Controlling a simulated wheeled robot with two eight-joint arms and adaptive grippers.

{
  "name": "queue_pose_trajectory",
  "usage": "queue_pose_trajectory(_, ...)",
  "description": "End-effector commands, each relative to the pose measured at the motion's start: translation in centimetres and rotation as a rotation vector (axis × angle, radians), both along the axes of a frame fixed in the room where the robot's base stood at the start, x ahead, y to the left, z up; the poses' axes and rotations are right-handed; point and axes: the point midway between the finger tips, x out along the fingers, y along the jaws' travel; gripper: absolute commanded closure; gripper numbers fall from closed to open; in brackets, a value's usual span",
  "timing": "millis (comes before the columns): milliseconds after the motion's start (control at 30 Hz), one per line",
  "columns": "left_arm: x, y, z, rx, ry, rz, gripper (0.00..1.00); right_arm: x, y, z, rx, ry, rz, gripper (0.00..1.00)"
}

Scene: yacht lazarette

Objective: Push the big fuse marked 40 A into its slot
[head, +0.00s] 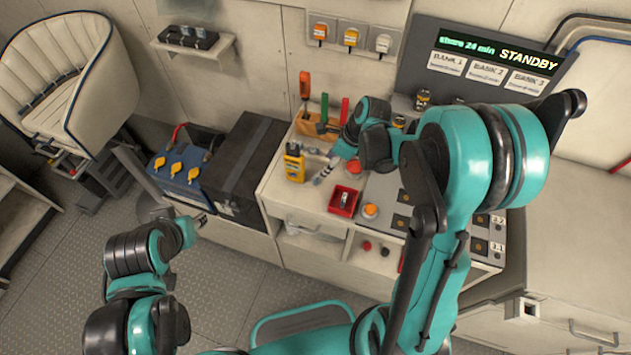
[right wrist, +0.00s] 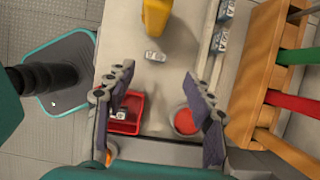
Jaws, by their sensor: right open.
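Several fuse-like pieces show, and I can read no 40 A mark. One small pale piece (right wrist: 155,57) lies on the bench beyond my right fingertips. Another pale piece (right wrist: 119,114) lies in the red tray (right wrist: 137,128), which also shows in the head view (head: 333,208). Blue-marked white pieces (right wrist: 220,40) lie along a strip at the upper right of the wrist view. Dark slot blocks (head: 403,197) sit in the grey panel. My right gripper (right wrist: 158,72) is open and empty above the bench. My left gripper (head: 203,220) is low at left, its jaws too small to judge.
A yellow meter (head: 294,165) stands on the bench near a wooden tool rack (head: 318,126). A round red button (right wrist: 185,121) sits between my right fingers in the wrist view. A screen (head: 499,51) reads STANDBY. Blue and black batteries stand left of the bench.

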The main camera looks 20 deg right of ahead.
Motion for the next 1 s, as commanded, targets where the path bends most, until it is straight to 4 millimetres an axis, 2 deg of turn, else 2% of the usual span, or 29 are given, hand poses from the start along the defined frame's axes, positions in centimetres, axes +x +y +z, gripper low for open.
queue_pose_trajectory(100,0.0,0.0,-0.6,0.000,0.000,0.000,0.63,0.3,0.5,-1.5,-0.001,-0.002,0.003,0.47)
queue_pose_trajectory(267,0.0,0.0,-1.1,0.000,0.000,0.000,0.63,0.4,1.1,-2.7,-0.002,-0.003,0.003,0.47)
queue_pose_trajectory(500,0.0,0.0,-2.5,0.000,0.000,0.000,0.63,0.7,2.5,-6.1,-0.003,-0.003,0.005,0.47)
queue_pose_trajectory(767,0.0,0.0,-2.5,0.000,0.000,0.000,0.63,0.8,2.7,-6.3,-0.003,-0.003,0.004,0.47)
queue_pose_trajectory(900,0.0,0.0,-2.5,0.000,0.000,0.000,0.63,0.8,2.7,-6.3,-0.003,-0.003,0.004,0.83)
queue_pose_trajectory(1000,0.0,0.0,-2.5,0.000,0.000,0.000,0.63,0.8,2.7,-6.3,-0.003,-0.003,0.004,0.87)
